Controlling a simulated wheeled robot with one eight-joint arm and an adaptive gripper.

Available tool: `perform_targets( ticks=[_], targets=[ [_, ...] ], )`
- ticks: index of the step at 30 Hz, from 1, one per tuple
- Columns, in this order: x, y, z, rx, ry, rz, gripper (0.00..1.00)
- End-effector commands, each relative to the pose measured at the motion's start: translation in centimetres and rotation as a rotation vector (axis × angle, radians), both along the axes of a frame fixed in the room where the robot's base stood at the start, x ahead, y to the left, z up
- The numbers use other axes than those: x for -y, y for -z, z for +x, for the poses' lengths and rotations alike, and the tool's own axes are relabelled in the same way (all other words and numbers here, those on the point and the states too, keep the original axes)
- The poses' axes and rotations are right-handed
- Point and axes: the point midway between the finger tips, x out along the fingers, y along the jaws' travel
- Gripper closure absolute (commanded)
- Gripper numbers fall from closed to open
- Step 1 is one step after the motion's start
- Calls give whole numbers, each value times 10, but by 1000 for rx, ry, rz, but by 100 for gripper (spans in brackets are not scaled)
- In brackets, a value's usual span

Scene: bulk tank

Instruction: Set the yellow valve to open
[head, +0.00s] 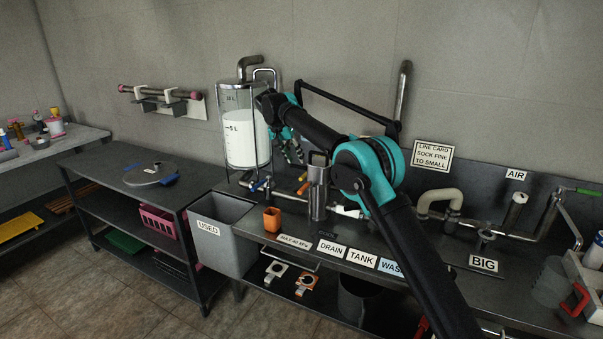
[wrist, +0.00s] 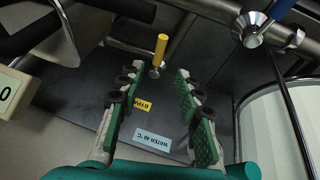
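The yellow valve handle (wrist: 160,49) shows in the wrist view just beyond my fingertips, on a small metal stem. In the head view the yellow handle (head: 303,188) is on the pipework right of the clear tank. My gripper (wrist: 156,72) is open and empty, its green-padded fingers on either side of the line towards the handle, not touching it. In the head view my gripper (head: 292,152) is above the yellow handle, partly hidden by my arm. A yellow label (wrist: 142,104), partly covered by a finger, lies below the handle.
A blue-handled valve (wrist: 254,28) is close on the right in the wrist view. The clear tank (head: 243,95) with white liquid stands left of my gripper. A metal cylinder (head: 318,190) and an orange cup (head: 272,218) stand near the pipework. A "WATER 40 °C" label (wrist: 166,141) is below.

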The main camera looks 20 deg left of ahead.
Motion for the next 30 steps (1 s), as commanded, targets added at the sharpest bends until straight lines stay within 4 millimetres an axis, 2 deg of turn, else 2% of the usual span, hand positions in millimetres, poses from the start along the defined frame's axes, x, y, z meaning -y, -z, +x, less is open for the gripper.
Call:
perform_targets(
  ticks=[6,13,18,26,27,30],
  targets=[
    [9,40,16,0,1,0,65],
    [16,68,28,0,0,0,65],
    [18,77,31,0,0,1,65],
    [18,79,32,0,0,0,65],
    [18,78,32,0,0,0,66],
    [18,78,32,0,0,0,79]
  ],
)
